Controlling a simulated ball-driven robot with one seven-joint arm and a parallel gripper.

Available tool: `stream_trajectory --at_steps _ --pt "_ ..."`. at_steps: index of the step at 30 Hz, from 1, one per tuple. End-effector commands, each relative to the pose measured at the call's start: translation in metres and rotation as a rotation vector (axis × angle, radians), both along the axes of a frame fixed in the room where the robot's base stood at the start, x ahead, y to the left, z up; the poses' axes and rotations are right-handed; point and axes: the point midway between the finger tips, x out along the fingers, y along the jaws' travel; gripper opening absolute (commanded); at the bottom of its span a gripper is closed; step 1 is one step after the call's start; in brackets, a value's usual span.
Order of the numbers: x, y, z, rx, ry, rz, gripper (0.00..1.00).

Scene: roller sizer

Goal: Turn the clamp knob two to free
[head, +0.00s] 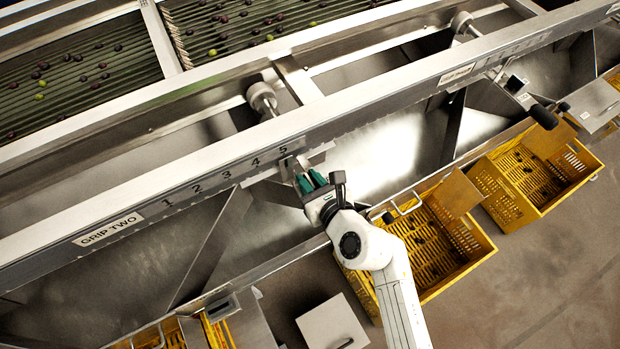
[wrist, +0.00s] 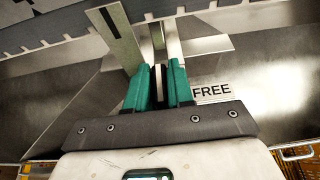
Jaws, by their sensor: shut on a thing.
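A FREE label (wrist: 211,91) shows just right of the fingers. A metal plate with a black line (wrist: 121,38) stands up to the left of the fingertips. I cannot tell how far the knob is turned.
The long metal rail (head: 205,187) crosses above my gripper. Yellow crates (head: 484,243) stand below right, under the metal chutes. Another rail station with a GRIP label (head: 457,74) and a black handle (head: 543,117) is at upper right. Rollers with olives (head: 80,75) lie beyond the rail.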

Motion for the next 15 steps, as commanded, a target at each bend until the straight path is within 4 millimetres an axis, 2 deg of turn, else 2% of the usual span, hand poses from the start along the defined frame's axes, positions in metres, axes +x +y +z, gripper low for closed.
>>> stream_trajectory --at_steps 8,15 --pt "0.0 -0.0003 -0.0009 -0.001 0.001 0.01 0.0" --pt "0.0005 -0.0005 -0.0027 0.001 -0.001 0.094 0.0"
